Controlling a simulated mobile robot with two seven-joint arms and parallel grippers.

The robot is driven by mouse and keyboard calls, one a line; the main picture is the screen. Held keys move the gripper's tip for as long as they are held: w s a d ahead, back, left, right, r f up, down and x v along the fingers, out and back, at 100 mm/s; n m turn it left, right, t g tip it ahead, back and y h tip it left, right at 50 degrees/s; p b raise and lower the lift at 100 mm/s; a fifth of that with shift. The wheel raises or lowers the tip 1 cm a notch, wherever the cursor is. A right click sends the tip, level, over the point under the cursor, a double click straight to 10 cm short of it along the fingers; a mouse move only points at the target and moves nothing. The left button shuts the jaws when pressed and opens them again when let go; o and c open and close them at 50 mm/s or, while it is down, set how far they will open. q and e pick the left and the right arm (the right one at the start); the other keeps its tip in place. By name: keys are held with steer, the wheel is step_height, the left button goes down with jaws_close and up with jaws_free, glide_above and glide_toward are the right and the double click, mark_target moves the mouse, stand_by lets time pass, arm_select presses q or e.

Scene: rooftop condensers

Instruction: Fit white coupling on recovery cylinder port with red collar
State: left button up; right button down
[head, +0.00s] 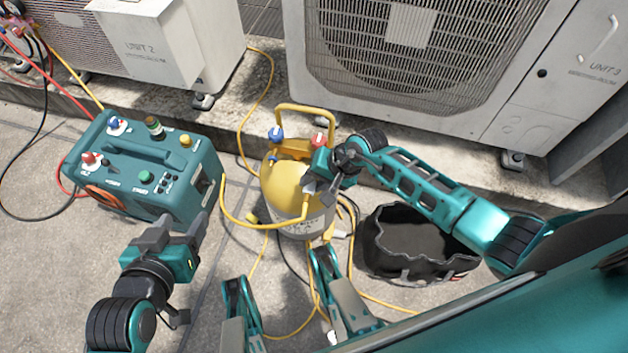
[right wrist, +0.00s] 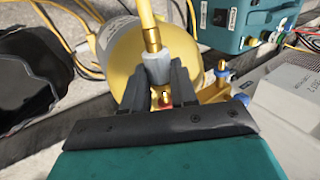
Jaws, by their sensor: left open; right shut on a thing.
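The yellow recovery cylinder (head: 283,185) stands upright on the roof with a blue valve knob (head: 275,133) and a red valve knob (head: 319,138) on top. My right gripper (head: 310,190) is shut on the white coupling (right wrist: 156,68), at the end of a yellow hose (right wrist: 147,25). In the right wrist view the coupling sits between the fingers, just in front of the red collar (right wrist: 163,98). The port behind is mostly hidden, so I cannot tell whether they touch. A blue-collared port (right wrist: 222,72) is beside it. My left gripper (head: 180,224) is open and empty.
A teal recovery machine (head: 150,165) stands left of the cylinder, near my left gripper. A black open bag (head: 410,245) lies to the right. Condenser units (head: 425,60) stand behind on a ledge. Yellow hoses lie around the cylinder's base.

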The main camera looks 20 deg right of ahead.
mark_target(308, 201)
steer(key=shift+w+d, duration=0.1)
steer(key=shift+w, duration=0.15)
steer(key=shift+w+d+b, duration=0.25)
steer(key=shift+w+b, duration=0.1)
steer(key=shift+b, duration=0.05)
stand_by(0.3)
steer(key=shift+w+d, duration=0.4)
steer(key=shift+w, duration=0.25)
stand_by(1.2)
steer(key=c, duration=0.8)
jaws_free()
steer(key=shift+s+a+p, duration=0.5)
steer(key=shift+s+a, duration=0.05)
steer(key=shift+s, duration=0.35)
steer(key=shift+s+a+p, duration=0.55)
steer(key=shift+s, duration=0.4)
steer(key=shift+s+a+p, duration=0.5)
steer(key=shift+s+a, duration=0.05)
steer(key=shift+s, duration=0.35)
steer(key=shift+s+a, duration=0.3)
steer(key=shift+s, duration=0.25)
